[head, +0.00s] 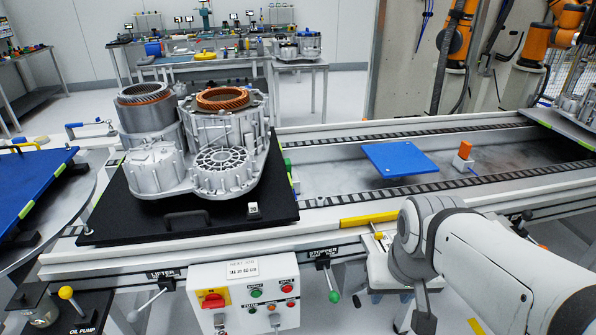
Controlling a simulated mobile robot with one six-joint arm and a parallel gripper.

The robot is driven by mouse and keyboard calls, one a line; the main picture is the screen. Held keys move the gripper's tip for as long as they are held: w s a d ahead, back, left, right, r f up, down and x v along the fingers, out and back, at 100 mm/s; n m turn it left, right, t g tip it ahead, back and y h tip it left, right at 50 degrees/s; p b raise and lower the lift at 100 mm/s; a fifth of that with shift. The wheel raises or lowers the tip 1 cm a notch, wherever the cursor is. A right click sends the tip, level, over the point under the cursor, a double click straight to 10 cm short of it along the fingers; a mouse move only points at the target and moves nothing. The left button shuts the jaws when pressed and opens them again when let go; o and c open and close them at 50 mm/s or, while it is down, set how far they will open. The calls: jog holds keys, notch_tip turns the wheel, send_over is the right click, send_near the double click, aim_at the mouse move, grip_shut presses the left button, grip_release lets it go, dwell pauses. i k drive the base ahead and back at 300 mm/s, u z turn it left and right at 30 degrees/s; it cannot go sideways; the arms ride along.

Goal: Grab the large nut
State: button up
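I cannot pick out a large nut for certain. A small silvery piece (320,201) lies on the near edge of the conveyor, just right of the black pallet, too small to identify. The grey stator housing (226,160) stands on the black pallet (130,226), with copper windings showing in its two round openings. My white arm comes in from the lower right, in front of the conveyor. A grey part hangs below its rounded joint and runs off the bottom edge. No gripper fingers show.
A blue plate (400,158) and an orange block (463,156) are on the conveyor (340,178) to the right. A control box (243,297) with buttons and green-knobbed and yellow-knobbed levers stick out in front. A blue-topped table (30,190) stands at left.

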aim_at(319, 200)
jog(key=z, duration=0.05)
jog(key=i, duration=1)
jog(key=u, duration=0.05)
